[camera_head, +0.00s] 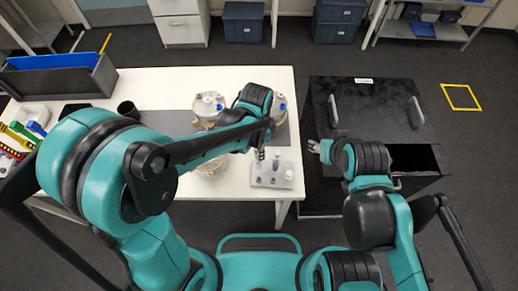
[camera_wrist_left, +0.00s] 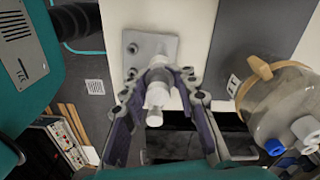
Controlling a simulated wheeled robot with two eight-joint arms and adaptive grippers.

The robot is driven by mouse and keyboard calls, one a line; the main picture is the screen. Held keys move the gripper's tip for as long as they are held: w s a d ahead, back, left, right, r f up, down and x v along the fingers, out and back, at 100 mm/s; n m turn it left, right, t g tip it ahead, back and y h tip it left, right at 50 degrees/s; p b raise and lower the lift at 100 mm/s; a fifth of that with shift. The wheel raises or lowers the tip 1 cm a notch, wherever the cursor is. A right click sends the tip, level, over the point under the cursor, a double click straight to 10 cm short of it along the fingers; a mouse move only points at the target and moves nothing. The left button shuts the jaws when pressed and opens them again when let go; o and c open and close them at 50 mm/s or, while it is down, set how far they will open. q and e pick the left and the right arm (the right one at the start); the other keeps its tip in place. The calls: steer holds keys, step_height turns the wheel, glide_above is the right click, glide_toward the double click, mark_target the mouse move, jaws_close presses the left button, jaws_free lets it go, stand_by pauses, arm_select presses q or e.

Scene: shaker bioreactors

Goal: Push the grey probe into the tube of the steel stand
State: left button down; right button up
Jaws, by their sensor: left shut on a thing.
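The steel stand (camera_head: 262,181) is a light grey plate with short upright posts near the right front edge of the white table. Its plate also shows at the top of the left wrist view (camera_wrist_left: 136,38). My left gripper (camera_head: 262,150) is over the stand's back part. In the left wrist view its fingers (camera_wrist_left: 160,82) are closed around a pale grey cylinder, the grey probe (camera_wrist_left: 154,98), in front of the plate. Whether the probe's tip is inside a tube is hidden. My right gripper (camera_head: 316,147) is beside the table's right edge, and its fingers are too small to read.
Glass vessels with white caps stand behind the stand, one (camera_head: 208,104) left of my forearm; a vessel (camera_wrist_left: 283,102) is close on the right in the wrist view. A black cabinet (camera_head: 370,100) with handles stands right of the table (camera_head: 150,90). A black cup (camera_head: 128,109) is farther left.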

arm_select(q)
steer(key=shift+s+f+b, duration=0.1)
steer(key=shift+f+b, duration=0.45)
steer(key=shift+f, duration=0.25)
stand_by(0.5)
steer(key=shift+f+b, duration=0.4)
steer(key=c, duration=2.1)
jaws_free()
steer(key=shift+f+b, duration=0.95)
steer(key=shift+f, duration=0.05)
steer(key=shift+f+b, duration=0.7)
steer(key=shift+f, duration=0.05)
steer(key=shift+c, duration=0.6)
steer(key=shift+f+b, duration=0.6)
steer(key=shift+r+p, duration=0.6)
steer(key=shift+r, duration=0.2)
steer(key=shift+r, duration=0.1)
